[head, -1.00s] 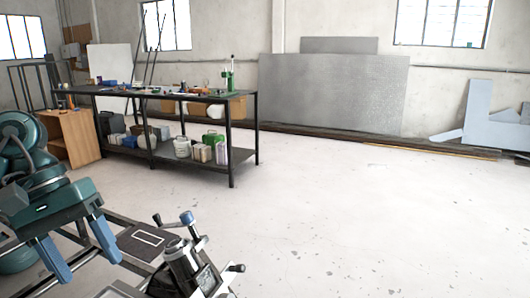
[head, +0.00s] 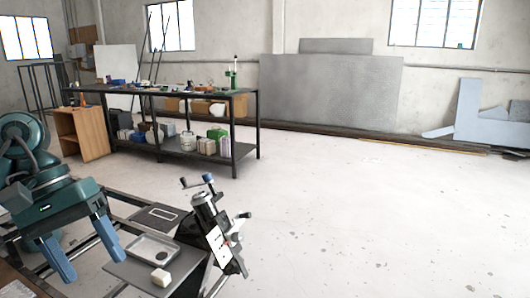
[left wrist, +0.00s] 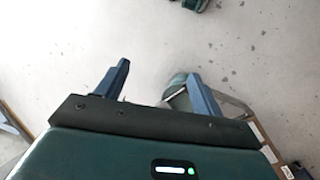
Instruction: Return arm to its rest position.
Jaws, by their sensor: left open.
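My left gripper (head: 80,252) is at the lower left of the head view, on a green arm with two blue fingers. The fingers are spread apart with nothing between them. It hangs left of a metal frame stand that carries a clamp device (head: 215,228) with handles. In the left wrist view the two blue fingers (left wrist: 158,88) are also apart, with pale floor between and beyond them. My right gripper shows in neither current view.
A grey tray (head: 118,268) on the stand holds a dish (head: 152,248) and a white block (head: 161,277). A black workbench (head: 245,120) with tools and cans stands behind, beside a wooden cabinet (head: 90,135). The floor (head: 370,220) at right is clear.

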